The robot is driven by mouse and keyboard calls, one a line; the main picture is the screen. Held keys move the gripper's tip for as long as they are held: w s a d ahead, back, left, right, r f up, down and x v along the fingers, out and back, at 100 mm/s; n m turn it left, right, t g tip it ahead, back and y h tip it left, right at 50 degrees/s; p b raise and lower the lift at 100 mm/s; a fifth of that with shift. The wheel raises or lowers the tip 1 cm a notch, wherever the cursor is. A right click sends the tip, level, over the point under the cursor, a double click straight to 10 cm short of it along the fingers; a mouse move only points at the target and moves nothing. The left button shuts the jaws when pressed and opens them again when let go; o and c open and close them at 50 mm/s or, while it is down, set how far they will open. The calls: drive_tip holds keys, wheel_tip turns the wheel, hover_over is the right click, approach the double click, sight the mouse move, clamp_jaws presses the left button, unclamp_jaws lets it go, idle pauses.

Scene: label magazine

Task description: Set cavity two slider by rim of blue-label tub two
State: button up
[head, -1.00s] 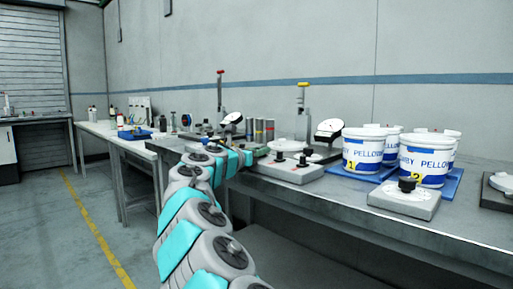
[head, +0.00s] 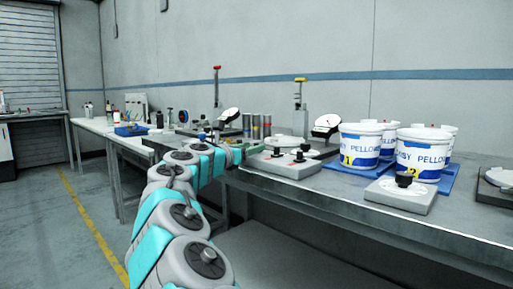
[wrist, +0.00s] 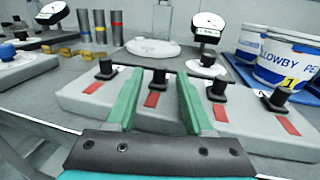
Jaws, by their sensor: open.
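A grey slider block (wrist: 240,120) lies ahead in the wrist view, with several black knobs and red marks in a row. My gripper (wrist: 160,74) is open and empty, its green fingers pointing at the block. The second knob from the left (wrist: 158,79) appears between the fingers, apart from both; their height over it is unclear. The block also shows in the head view (head: 288,166), beside my gripper (head: 250,149). Blue-label tub two (head: 421,152), white with a yellow 2, stands behind a dial box (head: 400,196). Tub one (wrist: 285,60) shows in the wrist view.
Tubs stand on a blue mat (head: 448,178) at the bench's right. A round white dial (wrist: 153,47) and a tilted gauge (wrist: 207,27) stand behind the block. Cylinders (wrist: 100,26) stand at the back left. The bench's front strip (head: 330,212) is clear.

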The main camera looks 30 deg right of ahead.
drive_tip(key=shift+v, duration=2)
